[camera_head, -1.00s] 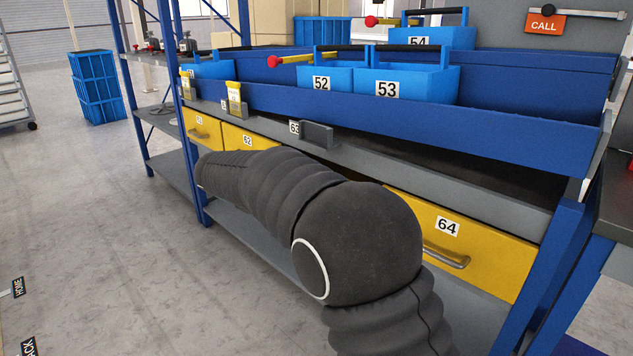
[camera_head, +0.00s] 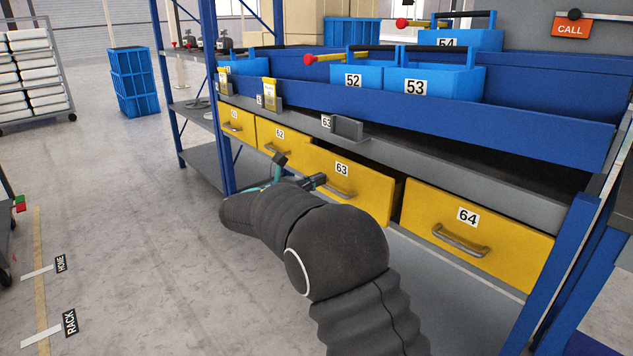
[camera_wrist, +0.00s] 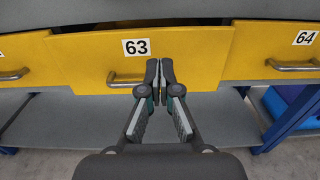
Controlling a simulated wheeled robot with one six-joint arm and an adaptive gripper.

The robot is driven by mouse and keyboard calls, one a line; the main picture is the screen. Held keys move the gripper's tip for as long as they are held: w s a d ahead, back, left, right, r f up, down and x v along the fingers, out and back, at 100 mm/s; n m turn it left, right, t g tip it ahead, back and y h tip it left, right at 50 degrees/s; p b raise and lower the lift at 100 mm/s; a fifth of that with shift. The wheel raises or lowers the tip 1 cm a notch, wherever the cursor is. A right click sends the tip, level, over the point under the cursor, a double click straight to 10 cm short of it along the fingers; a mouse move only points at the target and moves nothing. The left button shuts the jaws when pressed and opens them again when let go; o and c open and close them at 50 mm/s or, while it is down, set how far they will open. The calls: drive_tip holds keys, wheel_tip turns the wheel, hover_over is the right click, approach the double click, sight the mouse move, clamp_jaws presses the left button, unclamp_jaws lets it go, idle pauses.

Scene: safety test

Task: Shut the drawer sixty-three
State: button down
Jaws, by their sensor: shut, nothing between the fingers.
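The yellow drawer 63 (camera_head: 361,190) sticks out of the shelf's drawer row, with its side wall showing in the head view. Its front and handle also show in the wrist view (camera_wrist: 200,62). My gripper (camera_head: 318,182) is shut and empty. I cannot tell whether the fingertips touch the front. My dark sleeved arm hides part of the lower shelf in the head view.
Drawer 64 (camera_head: 500,227) is to the right and drawer 62 (camera_head: 273,144) to the left. A grey ledge (camera_head: 430,164) overhangs the drawers. Blue shelf posts (camera_head: 566,262) stand at the sides.

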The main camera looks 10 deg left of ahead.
sight(353, 165)
drive_tip(key=x, duration=1)
drive_tip(key=shift+w+d, duration=0.25)
drive_tip(key=shift+w, duration=0.05)
drive_tip(key=p+x, duration=0.1)
drive_tip(key=x, duration=0.3)
drive_tip(key=shift+w+d+r+p, duration=0.15)
drive_tip(key=shift+w+d+p, duration=0.1)
drive_tip(key=shift+p, duration=0.05)
drive_tip(key=shift+a, duration=0.1)
